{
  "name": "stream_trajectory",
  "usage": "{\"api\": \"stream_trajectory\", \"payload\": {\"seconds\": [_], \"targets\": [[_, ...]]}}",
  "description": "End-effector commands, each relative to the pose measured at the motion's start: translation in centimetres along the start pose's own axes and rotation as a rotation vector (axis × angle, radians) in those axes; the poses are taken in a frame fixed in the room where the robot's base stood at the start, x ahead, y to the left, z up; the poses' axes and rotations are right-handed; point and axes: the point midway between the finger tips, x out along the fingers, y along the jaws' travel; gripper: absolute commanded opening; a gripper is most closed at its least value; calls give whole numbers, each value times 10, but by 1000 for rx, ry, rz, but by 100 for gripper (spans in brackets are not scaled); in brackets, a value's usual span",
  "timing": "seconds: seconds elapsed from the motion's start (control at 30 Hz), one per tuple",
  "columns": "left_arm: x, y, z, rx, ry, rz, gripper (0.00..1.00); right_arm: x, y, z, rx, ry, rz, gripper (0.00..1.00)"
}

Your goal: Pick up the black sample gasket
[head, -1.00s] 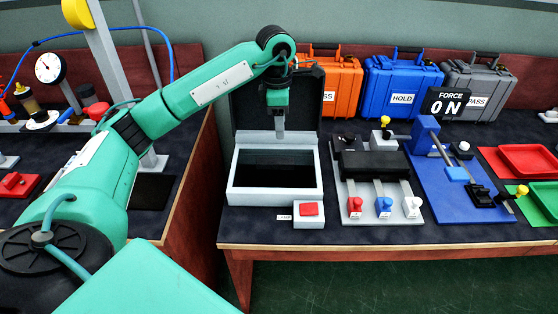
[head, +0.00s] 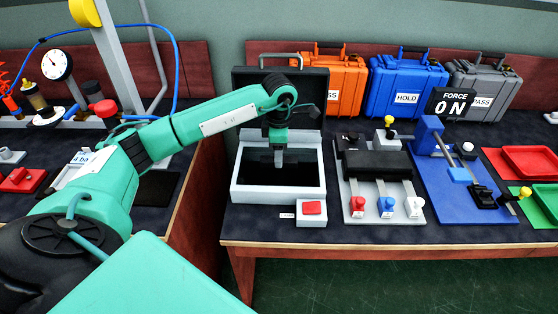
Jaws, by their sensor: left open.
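My left gripper (head: 278,163) points down over the dark recess of a white-framed box (head: 236,192) with a black lid raised behind it. The gripper is open, and its fingertips are small in the view. I cannot make out the black sample gasket; inside the box everything is black, so a black gasket there would not stand out. My right gripper is not in the head view.
A red button box (head: 312,208) stands at the white box's front. To the right are a grey fixture (head: 375,202) with coloured knobs, a blue fixture (head: 450,205) and a red tray (head: 525,163). Orange, blue and grey cases (head: 405,85) stand behind.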

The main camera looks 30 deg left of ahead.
Motion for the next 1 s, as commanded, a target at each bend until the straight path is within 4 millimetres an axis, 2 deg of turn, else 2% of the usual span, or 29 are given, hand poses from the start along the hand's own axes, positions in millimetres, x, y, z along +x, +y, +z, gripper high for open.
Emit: {"api": "stream_trajectory", "payload": {"seconds": [0.13,0.37,0.4,0.47,0.63,1.0], "targets": [[15,0,0,-1,0,-1,53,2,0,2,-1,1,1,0],[18,0,0,0,0,0,53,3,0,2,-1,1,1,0],[18,0,0,0,0,0,51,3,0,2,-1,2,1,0],[18,0,0,0,0,0,39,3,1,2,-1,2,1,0],[17,0,0,0,0,0,6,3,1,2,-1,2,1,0],[13,0,0,0,-2,1,3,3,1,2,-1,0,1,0]]}}
